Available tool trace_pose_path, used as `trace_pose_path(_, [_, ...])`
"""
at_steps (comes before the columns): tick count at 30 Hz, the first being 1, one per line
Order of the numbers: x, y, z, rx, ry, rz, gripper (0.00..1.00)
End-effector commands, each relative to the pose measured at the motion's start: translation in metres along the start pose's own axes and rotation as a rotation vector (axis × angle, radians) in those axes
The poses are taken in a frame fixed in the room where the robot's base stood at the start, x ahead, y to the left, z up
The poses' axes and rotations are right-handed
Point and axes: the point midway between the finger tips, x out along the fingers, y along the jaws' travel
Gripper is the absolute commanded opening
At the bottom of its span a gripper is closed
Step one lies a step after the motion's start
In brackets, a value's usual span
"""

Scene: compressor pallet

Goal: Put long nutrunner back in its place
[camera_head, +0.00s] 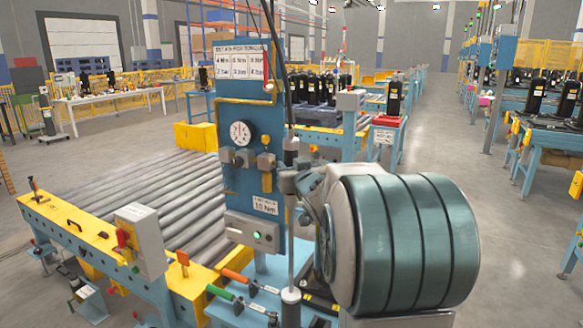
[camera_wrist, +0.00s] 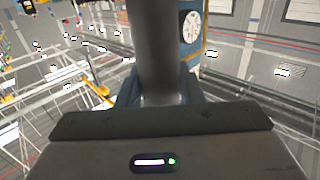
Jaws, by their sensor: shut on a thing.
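The long nutrunner (camera_head: 291,245) is a slim grey upright tool in front of the blue panel in the head view. A dark cable runs up from its top. Its lower end meets a pale round collar (camera_head: 291,295) above the blue bench; I cannot tell if that collar is part of the tool or a holder. My gripper (camera_head: 290,182) is shut around the upper part of the nutrunner, partly hidden by my arm. In the wrist view, the grey cylindrical body of the nutrunner (camera_wrist: 158,45) stands between the jaws of my gripper (camera_wrist: 158,98).
The blue panel (camera_head: 238,105) with a round gauge (camera_head: 241,133) stands close behind the tool. Orange-handled (camera_head: 237,277) and green-handled (camera_head: 221,292) tools lie on the bench at lower left. A roller conveyor (camera_head: 165,200) is to the left. Open floor lies at right.

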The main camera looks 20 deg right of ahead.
Motion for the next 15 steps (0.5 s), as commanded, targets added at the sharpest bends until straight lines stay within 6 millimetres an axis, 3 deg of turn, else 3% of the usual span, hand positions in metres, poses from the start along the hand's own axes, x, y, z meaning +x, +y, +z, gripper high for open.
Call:
trace_pose_path(13, [0.0000,-0.0003,0.0040,-0.001,0.009,-0.001,0.00])
trace_pose_path(14, [0.0000,-0.0003,0.0030,-0.001,0.009,-0.001,0.42])
trace_pose_path(15, [0.0000,-0.0003,0.0029,-0.001,0.009,-0.001,0.53])
